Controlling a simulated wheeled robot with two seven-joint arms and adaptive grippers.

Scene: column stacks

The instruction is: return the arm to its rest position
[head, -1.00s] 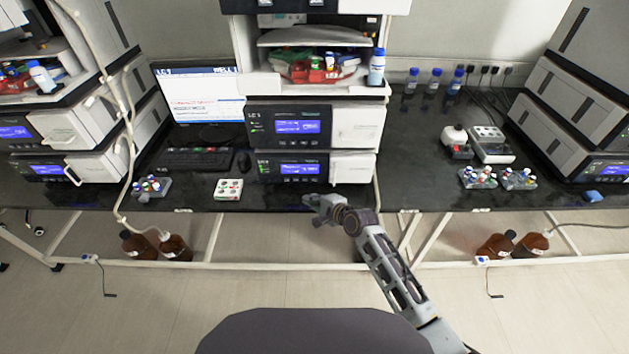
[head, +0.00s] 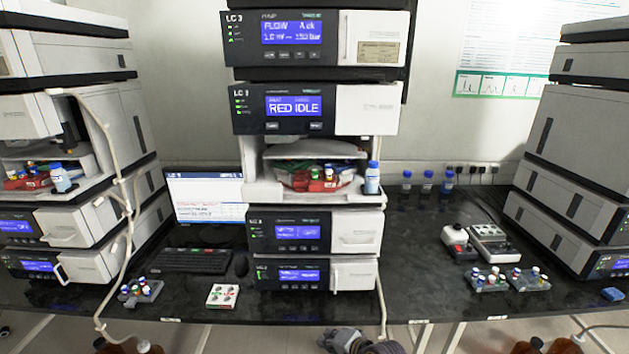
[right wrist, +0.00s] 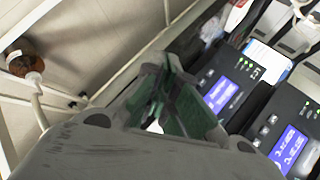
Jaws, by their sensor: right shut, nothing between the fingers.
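My right gripper (head: 340,338) is at the bottom edge of the head view, in front of the bench's front edge and below the middle instrument stack (head: 313,232). Most of my right arm is cut off by the frame. In the right wrist view the fingers of my right gripper (right wrist: 160,105) are together with nothing between them. The stack's lit blue displays (right wrist: 222,95) show to the right of the fingers there. My left gripper is not in view.
The black bench (head: 400,290) carries a white vial tray (head: 222,296), a vial rack (head: 140,290) and two racks at right (head: 487,280). A keyboard (head: 198,261) lies left of the stack. Brown bottles (head: 545,346) stand below the bench; one shows in the wrist view (right wrist: 22,65).

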